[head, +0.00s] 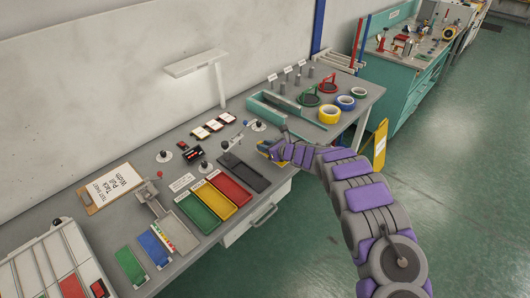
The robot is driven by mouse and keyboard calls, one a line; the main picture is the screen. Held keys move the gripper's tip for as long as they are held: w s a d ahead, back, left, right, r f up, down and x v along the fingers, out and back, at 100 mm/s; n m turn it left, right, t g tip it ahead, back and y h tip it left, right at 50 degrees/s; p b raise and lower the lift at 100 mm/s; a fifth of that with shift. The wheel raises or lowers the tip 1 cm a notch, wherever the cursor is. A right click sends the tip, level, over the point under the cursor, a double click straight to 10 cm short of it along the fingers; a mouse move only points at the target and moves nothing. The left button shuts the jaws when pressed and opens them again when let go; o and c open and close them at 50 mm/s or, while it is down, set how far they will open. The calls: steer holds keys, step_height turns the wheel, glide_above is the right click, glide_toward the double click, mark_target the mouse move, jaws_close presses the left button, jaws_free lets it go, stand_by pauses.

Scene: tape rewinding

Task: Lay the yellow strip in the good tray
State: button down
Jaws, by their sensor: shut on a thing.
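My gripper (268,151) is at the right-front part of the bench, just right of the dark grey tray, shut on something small. A yellow patch, taken as the yellow strip (263,145), shows at its tip; the fingers hide most of it. Three coloured trays lie side by side left of the gripper: green (196,213), yellow (213,201) and red (230,190). Small white labels lie behind them, too small to read, so I cannot tell which is the good tray.
A dark grey tray (245,172) lies between the red tray and my gripper. A teal channel (273,112) and tape rolls (328,114) are behind. A metal device (153,200) and a clipboard (114,187) are at left. The bench's front edge is close to the trays.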

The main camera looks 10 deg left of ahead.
mark_target(260, 152)
steer(key=shift+w+a+f, duration=0.1)
steer(key=shift+w+a, duration=0.1)
steer(key=shift+a, duration=0.25)
steer(key=f, duration=0.1)
steer(key=a+f+b, duration=0.1)
steer(key=f, duration=0.1)
steer(key=shift+w+a+f, duration=0.1)
steer(key=shift+a+f, duration=0.1)
steer(key=shift+f, duration=0.1)
steer(key=shift+d+f, duration=0.15)
steer(key=shift+d, duration=0.65)
steer(key=c, duration=1.3)
jaws_free()
steer(key=shift+c, duration=0.2)
steer(key=o, duration=0.5)
steer(key=shift+a, duration=0.6)
